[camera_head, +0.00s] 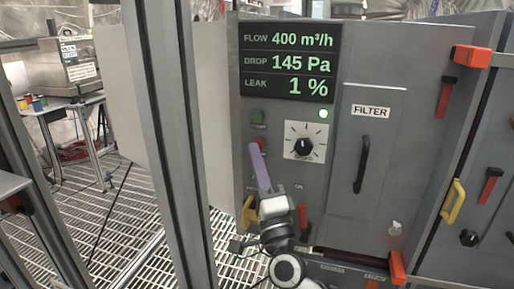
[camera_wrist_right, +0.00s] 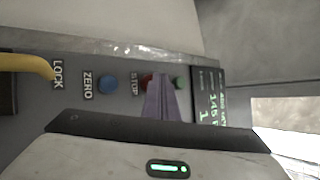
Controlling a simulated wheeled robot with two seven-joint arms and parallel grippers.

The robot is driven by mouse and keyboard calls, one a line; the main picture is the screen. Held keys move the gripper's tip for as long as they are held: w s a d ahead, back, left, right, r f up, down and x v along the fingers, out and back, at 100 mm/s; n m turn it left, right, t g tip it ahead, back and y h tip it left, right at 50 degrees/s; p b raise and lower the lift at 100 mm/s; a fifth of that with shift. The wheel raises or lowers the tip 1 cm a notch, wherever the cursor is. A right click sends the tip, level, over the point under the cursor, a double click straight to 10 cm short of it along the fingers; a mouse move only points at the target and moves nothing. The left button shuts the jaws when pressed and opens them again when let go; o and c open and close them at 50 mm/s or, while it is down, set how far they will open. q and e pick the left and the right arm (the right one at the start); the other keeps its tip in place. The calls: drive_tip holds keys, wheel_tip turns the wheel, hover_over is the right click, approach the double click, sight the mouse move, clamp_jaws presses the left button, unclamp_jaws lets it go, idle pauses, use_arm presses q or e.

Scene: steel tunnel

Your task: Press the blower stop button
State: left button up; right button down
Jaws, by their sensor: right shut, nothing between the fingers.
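The red blower stop button (camera_head: 262,145) is on the grey cabinet's front, below a green button (camera_head: 257,116). My right gripper (camera_head: 255,147) has purple fingers, shut and empty, pointing up at the panel. Its tips overlap the lower left of the red button in the head view. In the right wrist view, the purple fingers (camera_wrist_right: 160,96) cover part of the red button (camera_wrist_right: 147,79), next to the label STOP. I cannot tell whether the tips touch it. My left gripper is not in view.
A display (camera_head: 289,62) reads flow 400, drop 145 Pa, leak 1 %. A dial (camera_head: 304,147) sits right of the buttons, then the FILTER door (camera_head: 371,160). A blue ZERO button (camera_wrist_right: 108,83) and yellow LOCK handle (camera_wrist_right: 27,65) are nearby. A steel post (camera_head: 170,130) stands left.

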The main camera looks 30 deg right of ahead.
drive_tip(key=shift+w+d, duration=0.1)
drive_tip(key=shift+d, duration=0.05)
drive_tip(key=shift+w+d, duration=0.15)
drive_tip(key=shift+d, duration=0.05)
idle(0.3)
drive_tip(key=shift+r, duration=0.1)
drive_tip(key=shift+s+a, duration=0.2)
drive_tip(key=shift+s, duration=0.05)
idle(0.4)
drive_tip(key=s+a+p, duration=0.1)
drive_tip(key=s+a, duration=0.3)
drive_tip(key=shift+a+p, duration=0.3)
drive_tip(key=shift+p, duration=0.05)
